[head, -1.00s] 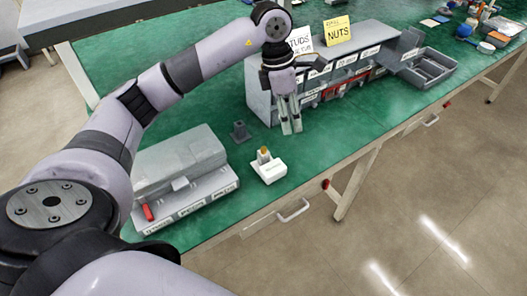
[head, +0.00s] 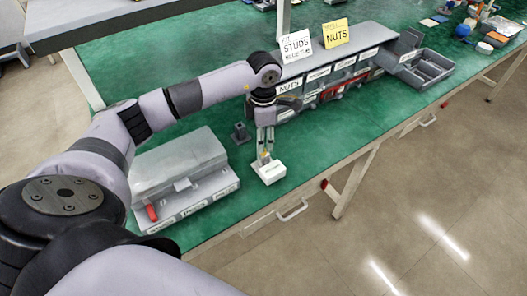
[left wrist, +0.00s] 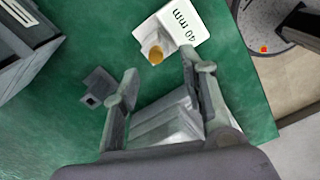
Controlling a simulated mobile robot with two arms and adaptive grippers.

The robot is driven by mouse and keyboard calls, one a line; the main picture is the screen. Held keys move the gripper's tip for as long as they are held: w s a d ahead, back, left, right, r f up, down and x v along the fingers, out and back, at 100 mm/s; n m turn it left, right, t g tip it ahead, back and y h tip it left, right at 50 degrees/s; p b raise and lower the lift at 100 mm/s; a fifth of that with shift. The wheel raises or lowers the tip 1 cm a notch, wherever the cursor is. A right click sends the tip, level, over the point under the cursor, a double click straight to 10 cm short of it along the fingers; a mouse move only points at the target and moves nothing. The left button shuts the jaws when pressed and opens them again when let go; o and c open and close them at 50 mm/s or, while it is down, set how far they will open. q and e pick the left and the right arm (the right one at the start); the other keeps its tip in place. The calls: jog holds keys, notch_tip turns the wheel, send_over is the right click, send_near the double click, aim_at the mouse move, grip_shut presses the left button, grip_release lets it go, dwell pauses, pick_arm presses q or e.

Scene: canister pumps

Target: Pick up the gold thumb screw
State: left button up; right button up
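The gold thumb screw (left wrist: 156,56) sits on a grey post on a white block marked "40 mm" (left wrist: 187,22) in the left wrist view. In the head view the white block (head: 270,173) stands on the green bench, and the screw is mostly hidden by my fingers. My left gripper (head: 265,158) points down just above the block. In the left wrist view its two fingers (left wrist: 160,66) are spread apart with nothing between them, and the screw lies just beyond the fingertips. My right gripper is not in view.
A small dark grey block (head: 241,132) stands left of the gripper. A grey lidded case (head: 178,165) with labelled front lies further left. A labelled drawer unit (head: 330,72) with "STUDS" and "NUTS" cards stands behind. The bench's front edge is close.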

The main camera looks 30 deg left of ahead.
aim_at(263, 156)
pick_arm(q)
jog(key=shift+f, duration=0.4)
jog(key=f, duration=0.1)
jog(key=f+p, duration=0.1)
jog(key=f, duration=0.1)
jog(key=shift+w+a+f+p, duration=0.15)
jog(key=shift+w+f+p, duration=0.15)
jog(key=shift+p, duration=0.1)
jog(key=shift+f, duration=0.35)
jog(key=shift+s, duration=0.1)
jog(key=shift+c, duration=0.2)
grip_shut()
